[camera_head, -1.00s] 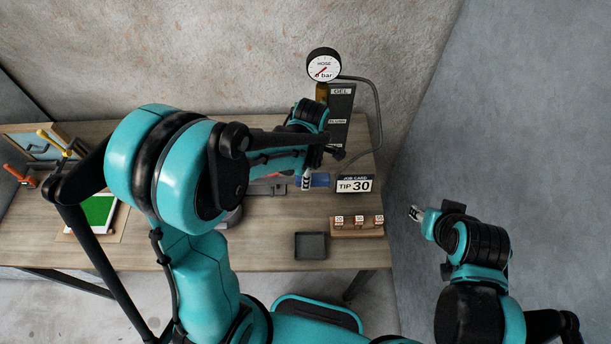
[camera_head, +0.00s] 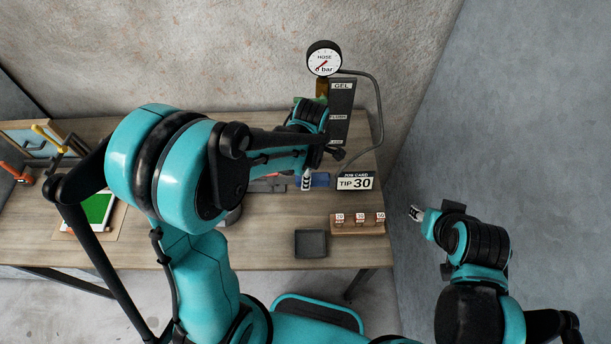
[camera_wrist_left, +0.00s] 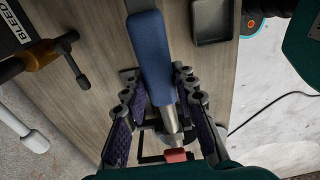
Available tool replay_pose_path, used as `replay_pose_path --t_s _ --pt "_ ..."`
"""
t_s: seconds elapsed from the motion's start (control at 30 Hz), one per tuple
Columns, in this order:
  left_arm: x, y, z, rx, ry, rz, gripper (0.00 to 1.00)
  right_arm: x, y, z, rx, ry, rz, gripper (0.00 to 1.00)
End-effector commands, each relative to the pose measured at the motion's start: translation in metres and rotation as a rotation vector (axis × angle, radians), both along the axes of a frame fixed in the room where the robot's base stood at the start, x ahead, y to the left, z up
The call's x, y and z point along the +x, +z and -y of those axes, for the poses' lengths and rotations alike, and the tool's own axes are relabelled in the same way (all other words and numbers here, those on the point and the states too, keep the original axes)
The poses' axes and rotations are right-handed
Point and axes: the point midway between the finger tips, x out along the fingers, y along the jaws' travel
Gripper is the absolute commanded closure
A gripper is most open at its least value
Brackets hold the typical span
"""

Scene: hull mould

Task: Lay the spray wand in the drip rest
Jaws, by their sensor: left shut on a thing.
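In the left wrist view, a blue-gripped tool with a grey metal neck (camera_wrist_left: 151,62), which I take for the spray wand, lies between the fingers of my left gripper (camera_wrist_left: 158,88). The gripper is shut on it. In the head view, my left gripper (camera_head: 307,182) is low over the back of the bench, beside the blue part (camera_head: 320,180). My left arm hides much of that area. I cannot clearly make out the drip rest; a grey piece (camera_head: 268,186) shows partly behind the arm. My right gripper (camera_head: 416,213) is off the bench at the right, with its finger gap unclear.
A dark square tray (camera_head: 310,244) and a wooden block with number cards (camera_head: 357,226) are at the bench's front right. Behind them stand a "TIP 30" job card (camera_head: 355,181), a hose gauge (camera_head: 323,60) and a labelled panel (camera_head: 342,115). Some bare bench (camera_head: 270,235) shows.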

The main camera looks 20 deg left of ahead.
Motion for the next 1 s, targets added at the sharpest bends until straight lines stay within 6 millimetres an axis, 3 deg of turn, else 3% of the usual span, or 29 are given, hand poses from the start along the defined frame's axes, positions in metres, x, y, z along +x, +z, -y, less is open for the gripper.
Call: replay_pose_path --t_s 0.17,0.2,0.27,0.67,1.0 --pt "0.000 -0.004 0.000 0.001 0.000 0.000 1.00 0.000 -0.004 0.000 0.000 0.000 0.000 0.60" --pt "0.000 -0.003 0.000 0.001 0.000 0.000 0.62 0.000 -0.003 0.000 0.000 0.000 0.000 0.60" --pt "0.000 -0.003 0.000 0.001 0.000 0.000 0.49 0.000 -0.003 0.000 0.000 0.000 0.000 0.60" --pt "0.000 0.004 0.000 0.000 0.000 0.000 0.49 0.000 -0.003 0.000 0.000 0.000 0.000 0.60" --pt "0.001 0.073 0.003 0.000 0.000 0.000 0.49 0.000 -0.003 0.000 0.000 0.000 0.000 0.60"
